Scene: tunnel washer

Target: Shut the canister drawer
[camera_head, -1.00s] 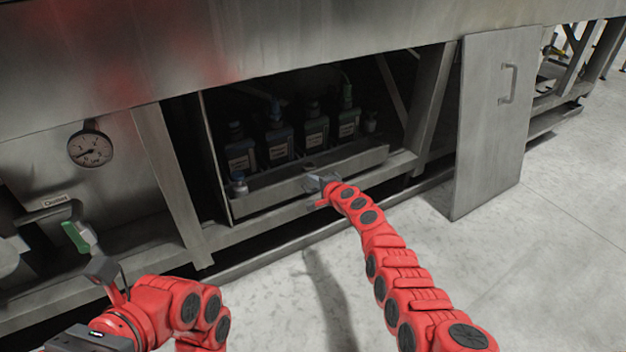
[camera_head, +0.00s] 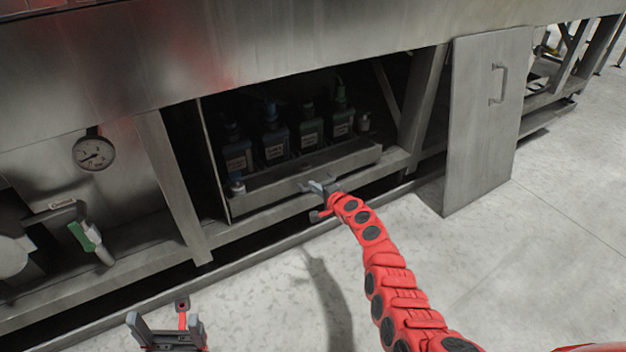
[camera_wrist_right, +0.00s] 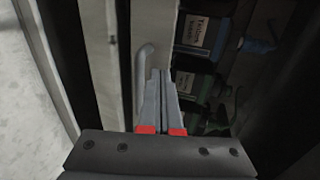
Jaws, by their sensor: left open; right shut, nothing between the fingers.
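The canister drawer (camera_head: 350,160) is a grey metal tray under the machine, holding several dark labelled canisters (camera_head: 310,128). Its front panel also shows in the right wrist view (camera_wrist_right: 154,30), with a curved handle (camera_wrist_right: 143,62) on it. My right gripper (camera_head: 318,187) is shut and empty, with its fingertips at the drawer's front near the handle. In the right wrist view the closed fingers (camera_wrist_right: 160,75) lie beside the handle; I cannot tell whether they touch the drawer. My left gripper (camera_head: 160,325) is open and empty, low at the bottom left, away from the drawer.
A grey door panel (camera_head: 488,120) with a handle stands to the right of the bay. A frame post (camera_head: 172,185) and a lower rail (camera_head: 270,235) border the opening. A gauge (camera_head: 94,152) and a green-handled valve (camera_head: 84,236) are at left. The floor in front is clear.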

